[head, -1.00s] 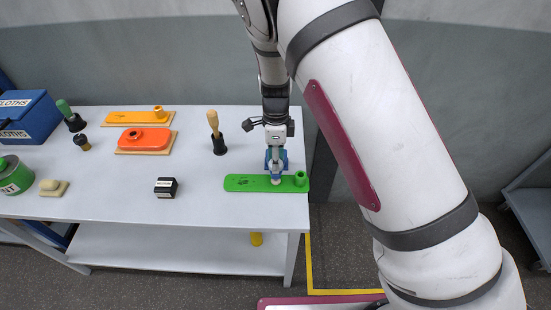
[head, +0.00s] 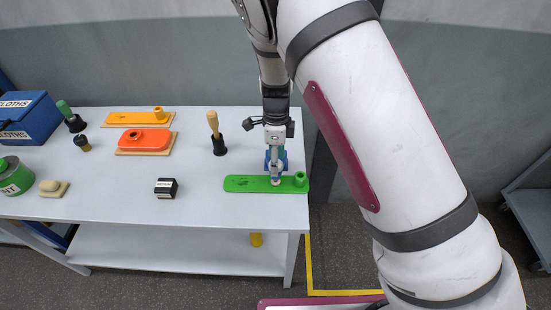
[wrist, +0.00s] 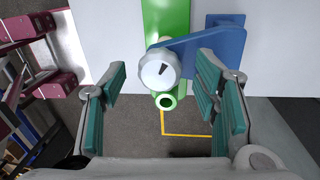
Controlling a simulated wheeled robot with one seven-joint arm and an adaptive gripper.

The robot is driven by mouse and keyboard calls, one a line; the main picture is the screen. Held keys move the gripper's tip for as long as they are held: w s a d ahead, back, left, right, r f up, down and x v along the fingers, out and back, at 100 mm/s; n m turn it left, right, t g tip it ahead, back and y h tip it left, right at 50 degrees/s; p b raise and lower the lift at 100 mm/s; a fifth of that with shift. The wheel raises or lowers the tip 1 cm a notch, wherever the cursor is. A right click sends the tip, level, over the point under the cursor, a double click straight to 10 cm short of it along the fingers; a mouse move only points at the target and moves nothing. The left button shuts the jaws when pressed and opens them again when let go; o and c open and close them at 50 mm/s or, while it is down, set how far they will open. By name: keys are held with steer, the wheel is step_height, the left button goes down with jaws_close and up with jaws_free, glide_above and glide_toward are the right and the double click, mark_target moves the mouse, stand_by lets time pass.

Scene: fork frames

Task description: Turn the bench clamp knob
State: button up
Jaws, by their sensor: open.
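The bench clamp knob (wrist: 160,70) is a pale grey, many-sided knob with a dark mark on its face, seen in the wrist view. It sits at the end of a blue clamp arm (wrist: 215,45), above a green plate (wrist: 166,20). In the head view the green plate (head: 245,184) lies at the bench's right front corner. My gripper (wrist: 161,72) is open, its teal-padded fingers on either side of the knob with gaps showing. In the head view my gripper (head: 276,165) points down over the plate and hides much of the clamp.
The white bench (head: 110,205) also bears a black block (head: 166,188), a wooden-handled tool (head: 215,130), an orange part (head: 145,139), a yellow-orange plate (head: 130,118), a green tin (head: 15,178) and a blue cloths box (head: 35,118). The bench's middle surface is mostly clear.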

step_height(320, 180, up, 12)
steer(key=w, duration=0.1)
steer(key=shift+w, duration=0.2)
stand_by(0.3)
stand_by(0.4)
